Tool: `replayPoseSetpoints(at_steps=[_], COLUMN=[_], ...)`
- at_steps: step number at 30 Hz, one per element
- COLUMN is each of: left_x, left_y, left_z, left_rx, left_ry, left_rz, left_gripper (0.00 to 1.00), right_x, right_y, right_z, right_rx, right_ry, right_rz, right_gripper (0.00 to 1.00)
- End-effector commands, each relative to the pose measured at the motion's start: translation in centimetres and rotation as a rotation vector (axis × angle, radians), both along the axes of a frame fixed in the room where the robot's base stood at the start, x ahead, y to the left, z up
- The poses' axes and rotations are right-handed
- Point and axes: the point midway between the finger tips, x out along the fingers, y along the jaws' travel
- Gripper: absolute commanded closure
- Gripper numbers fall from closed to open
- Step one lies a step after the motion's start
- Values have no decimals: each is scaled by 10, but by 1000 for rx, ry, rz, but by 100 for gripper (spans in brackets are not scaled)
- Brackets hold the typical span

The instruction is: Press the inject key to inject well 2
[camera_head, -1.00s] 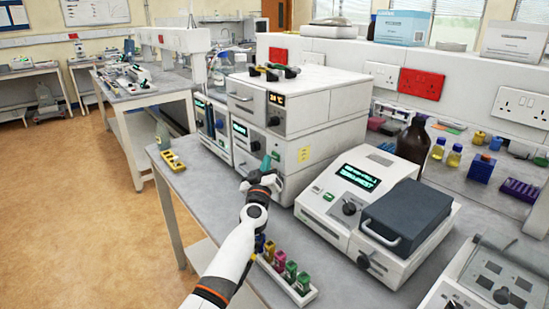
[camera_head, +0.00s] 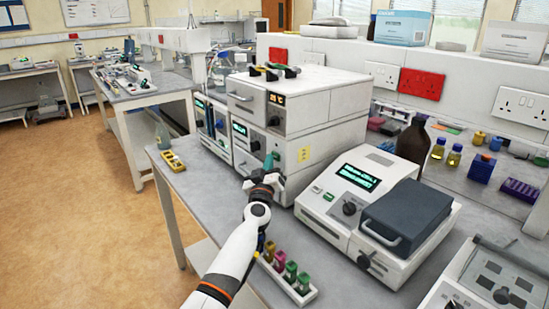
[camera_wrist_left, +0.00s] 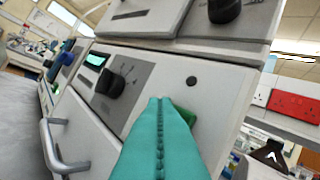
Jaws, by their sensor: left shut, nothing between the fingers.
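A white stacked instrument (camera_head: 313,150) stands on the bench, and my left gripper (camera_head: 269,161) is in front of its lower unit. In the left wrist view the teal fingers (camera_wrist_left: 160,102) are shut together and empty, pointing at the front panel. A green key (camera_wrist_left: 186,113) shows just to the right of and behind the fingertips, partly hidden by them; it may be the inject key. I cannot tell whether the tips touch it. The panel (camera_wrist_left: 125,78) has a black knob (camera_wrist_left: 117,82) and a small lit display (camera_wrist_left: 97,60). My right gripper is out of view.
A rack (camera_head: 301,297) with several coloured vials lies below my left arm. To the right stands a white device (camera_head: 331,210) with a green-lit screen and a dark lid. A yellow block (camera_head: 172,161) and a bottle are at the bench's left edge.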

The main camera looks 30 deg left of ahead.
Motion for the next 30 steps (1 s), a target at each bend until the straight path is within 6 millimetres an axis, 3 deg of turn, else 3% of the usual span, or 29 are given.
replayPoseSetpoints(at_steps=[30], left_x=[2], left_y=[-1], left_z=[1], left_rx=[2], left_ry=[2], left_rz=[0], left_gripper=[100], right_x=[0], right_y=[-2], right_z=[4], right_rx=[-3], right_ry=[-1], right_rz=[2], right_gripper=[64])
